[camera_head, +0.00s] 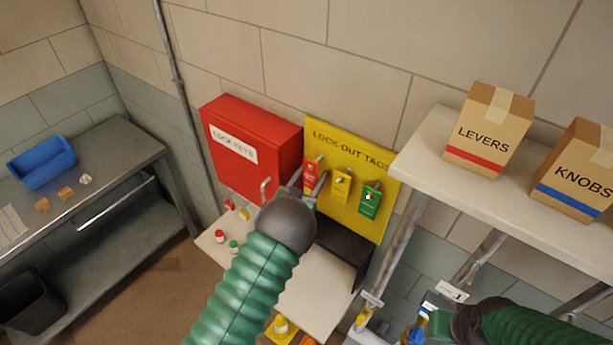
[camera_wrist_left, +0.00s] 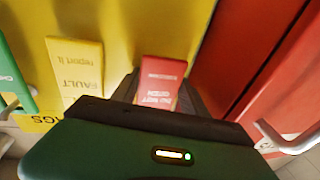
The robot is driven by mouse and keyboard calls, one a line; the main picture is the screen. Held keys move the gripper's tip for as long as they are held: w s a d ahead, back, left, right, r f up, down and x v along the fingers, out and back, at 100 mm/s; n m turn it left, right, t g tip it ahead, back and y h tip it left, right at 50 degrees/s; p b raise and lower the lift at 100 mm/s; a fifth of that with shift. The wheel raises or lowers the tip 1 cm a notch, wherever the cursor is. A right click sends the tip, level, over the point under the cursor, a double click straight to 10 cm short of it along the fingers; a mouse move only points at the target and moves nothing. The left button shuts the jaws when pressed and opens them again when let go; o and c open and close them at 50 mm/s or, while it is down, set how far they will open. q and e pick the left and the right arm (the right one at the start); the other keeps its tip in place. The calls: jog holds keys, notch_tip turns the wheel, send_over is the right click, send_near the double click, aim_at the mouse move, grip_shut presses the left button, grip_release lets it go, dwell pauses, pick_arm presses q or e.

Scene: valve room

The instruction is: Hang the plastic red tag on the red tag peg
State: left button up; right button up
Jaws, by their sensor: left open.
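The red tag (camera_head: 310,170) is at the left side of the yellow lock-out tag board (camera_head: 345,205), beside the hanging yellow tag (camera_head: 341,184) and green tag (camera_head: 369,201). My left gripper (camera_head: 312,192) is open just in front of the red tag. In the left wrist view, which is upside down, the red tag (camera_wrist_left: 162,82) shows between the dark fingers (camera_wrist_left: 160,92), close to the board. The red tag's peg is not clear, and I cannot tell whether the tag sits on it. My right gripper (camera_head: 428,322) is low at the right, its jaws unclear.
A red key box (camera_head: 250,145) with a grey handle adjoins the board on the left. A white table (camera_head: 310,290) below holds small red, green and yellow items. A shelf (camera_head: 430,150) with two cartons juts out at right. A metal bench (camera_head: 120,150) stands left.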

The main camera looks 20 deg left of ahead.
pick_arm(q)
jog(key=shift+d+r, duration=0.1)
jog(key=shift+d, duration=0.4)
jog(key=shift+s+a+f, duration=0.1)
jog(key=shift+s+f, duration=0.1)
jog(key=s+a+f+b, duration=0.1)
jog(key=s+a+b, duration=0.15)
jog(key=s, duration=0.55)
jog(key=s+a+f+b, duration=0.15)
jog(key=s+b, duration=0.25)
jog(key=s, duration=0.4)
notch_tip(320, 180, down, 12)
jog(key=s+n+g+y+b, duration=0.1)
jog(key=n+g+y+b, duration=0.25)
jog(key=g+b, duration=0.35)
jog(key=s+d+f+m+g+b, duration=0.1)
jog(key=s+d+f+g+b, duration=0.2)
jog(key=s+g, duration=0.6)
jog(key=s, duration=0.7)
jog(key=shift+f+m, duration=0.2)
jog(key=shift+m, duration=0.15)
pick_arm(e)
notch_tip(320, 180, down, 17)
jog(key=d, duration=0.1)
jog(key=shift+w, duration=0.3)
